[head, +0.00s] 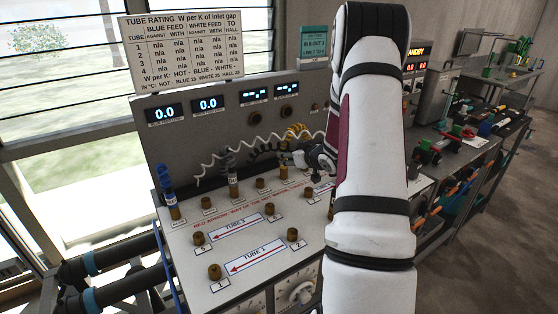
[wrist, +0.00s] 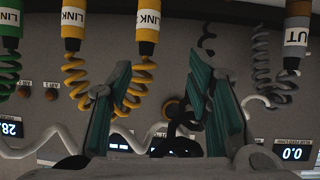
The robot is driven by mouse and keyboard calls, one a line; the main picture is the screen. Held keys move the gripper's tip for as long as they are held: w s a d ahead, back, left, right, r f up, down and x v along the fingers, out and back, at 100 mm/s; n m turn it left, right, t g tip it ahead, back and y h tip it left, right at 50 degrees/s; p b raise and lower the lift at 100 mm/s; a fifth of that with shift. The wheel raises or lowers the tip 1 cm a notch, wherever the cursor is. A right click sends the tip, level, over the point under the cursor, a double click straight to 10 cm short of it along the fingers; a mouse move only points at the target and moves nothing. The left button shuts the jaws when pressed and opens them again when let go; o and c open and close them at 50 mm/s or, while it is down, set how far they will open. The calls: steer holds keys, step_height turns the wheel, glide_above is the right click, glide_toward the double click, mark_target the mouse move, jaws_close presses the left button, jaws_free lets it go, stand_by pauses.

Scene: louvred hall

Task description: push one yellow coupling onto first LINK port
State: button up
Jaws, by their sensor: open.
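Two yellow couplings with LINK labels show in the wrist view, one at the upper left (wrist: 73,28) and one left of centre (wrist: 148,30), each with a yellow coiled hose. In the head view, a yellow coupling (head: 283,171) stands on the panel beside my gripper (head: 291,158). The yellow coils show behind it. In the wrist view my gripper's fingers (wrist: 165,105) are spread with no coupling between them. Brass ports (head: 260,183) stand on the sloping panel, but I cannot tell which is the first LINK port. My arm hides the panel's right part.
A grey coupling (head: 233,187) and a blue coupling (head: 172,208) stand left of my gripper. A green coupling (wrist: 10,25) is at the wrist view's left edge. Coiled hoses hang before the upright display board (head: 200,135). A cluttered bench (head: 470,140) lies right.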

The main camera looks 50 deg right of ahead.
mark_target(284, 172)
step_height(284, 172, down, 4)
steer(key=s+d+t, duration=0.1)
steer(key=s+d, duration=0.1)
steer(key=shift+y, duration=0.3)
steer(key=shift+b+x, duration=2.65)
steer(key=shift+x, duration=2.2)
steer(key=shift+w+r, duration=0.1)
steer(key=shift+r, duration=0.05)
jaws_close()
